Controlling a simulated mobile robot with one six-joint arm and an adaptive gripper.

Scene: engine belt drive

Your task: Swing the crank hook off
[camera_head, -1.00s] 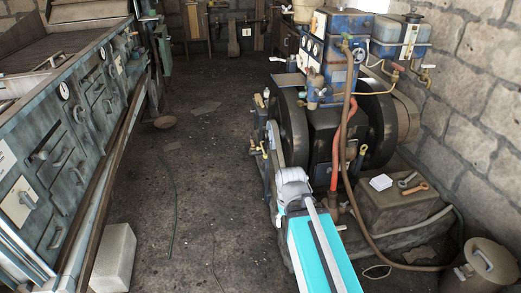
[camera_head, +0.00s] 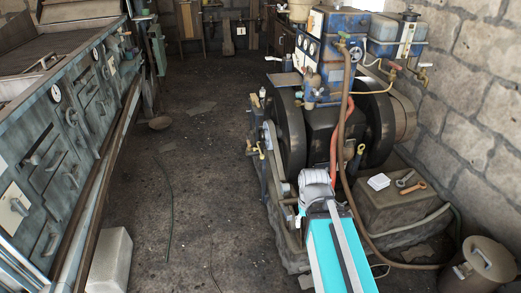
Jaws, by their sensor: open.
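The blue and black engine (camera_head: 322,122) stands on the right, with a black flywheel (camera_head: 292,130) on its left side and a belt (camera_head: 276,150) beside it. A thin lever with a yellow tip (camera_head: 260,149) stands left of the belt. A small yellow hook-like part (camera_head: 361,150) shows at the engine's right. I cannot tell which part, if either, is the crank hook. My cyan arm reaches in from the bottom, and its grey-white joint covers the engine's lower front. My gripper is hidden, so its distance from any part cannot be seen.
A brown hose (camera_head: 347,135) hangs close to my arm. A lidded metal can (camera_head: 485,262) stands lower right. A grey-blue cabinet (camera_head: 65,150) lines the left. The floor (camera_head: 190,190) between is mostly clear.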

